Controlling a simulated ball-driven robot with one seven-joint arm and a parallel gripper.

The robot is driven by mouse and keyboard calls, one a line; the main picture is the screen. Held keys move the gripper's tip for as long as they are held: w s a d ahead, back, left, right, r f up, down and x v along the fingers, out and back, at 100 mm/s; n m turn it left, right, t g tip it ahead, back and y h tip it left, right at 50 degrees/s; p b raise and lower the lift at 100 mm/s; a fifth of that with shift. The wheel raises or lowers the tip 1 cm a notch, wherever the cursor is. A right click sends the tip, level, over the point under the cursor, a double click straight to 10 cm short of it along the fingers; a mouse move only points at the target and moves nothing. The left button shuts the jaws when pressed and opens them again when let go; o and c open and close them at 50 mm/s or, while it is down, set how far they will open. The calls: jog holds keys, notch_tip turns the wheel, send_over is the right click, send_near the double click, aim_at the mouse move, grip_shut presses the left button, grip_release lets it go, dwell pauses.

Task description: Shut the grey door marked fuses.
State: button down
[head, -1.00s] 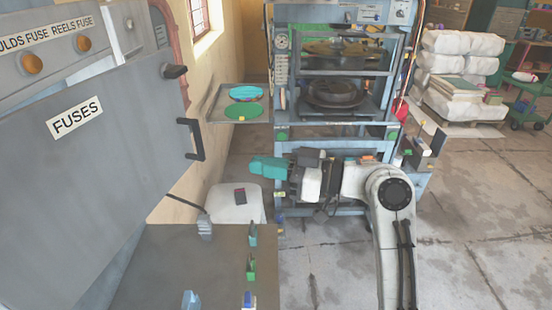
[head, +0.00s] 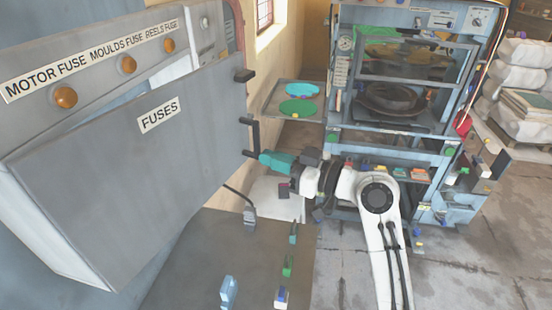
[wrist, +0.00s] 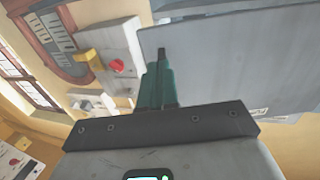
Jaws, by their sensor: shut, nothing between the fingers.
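The grey door (head: 120,175) marked FUSES (head: 158,115) fills the left of the head view. It stands at an angle out from its cabinet, and its lower edge shows its thickness. A black bar handle (head: 254,136) is on its right edge. My gripper (head: 264,158), with teal fingers, is shut and empty. Its tips are close to the handle's lower end; I cannot tell whether they touch. In the wrist view my fingers (wrist: 160,85) point alongside the grey door panel (wrist: 235,60), with a dark piece in line with the tips.
A label strip with orange lamps (head: 127,64) runs above the door. A grey bench top (head: 235,260) with small levers lies below. A press (head: 400,110) stands to the right, with a tray of coloured plates (head: 267,104) at its left. Open floor (head: 480,260) lies at the right.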

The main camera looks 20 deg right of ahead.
aim_at(247, 146)
jog(key=w+a+g+y+b, duration=0.1)
jog(key=w+b, duration=0.1)
jog(key=w+a+n+y+b, duration=0.1)
jog(key=w+a+b, duration=0.1)
jog(key=w+b, duration=0.1)
jog(key=w+a+n+g+b, duration=0.1)
jog(key=w+a+b, duration=0.1)
jog(key=w+b, duration=0.1)
jog(key=shift+a+f+g+y, duration=0.1)
jog(key=shift+f+g+y, duration=0.05)
jog(key=shift+g+y, duration=0.2)
jog(key=shift+w+a, duration=0.1)
jog(key=shift+w, duration=0.1)
jog(key=shift+a+r, duration=0.1)
jog(key=shift+r, duration=0.2)
jog(key=shift+a, duration=0.1)
jog(key=shift+n, duration=0.3)
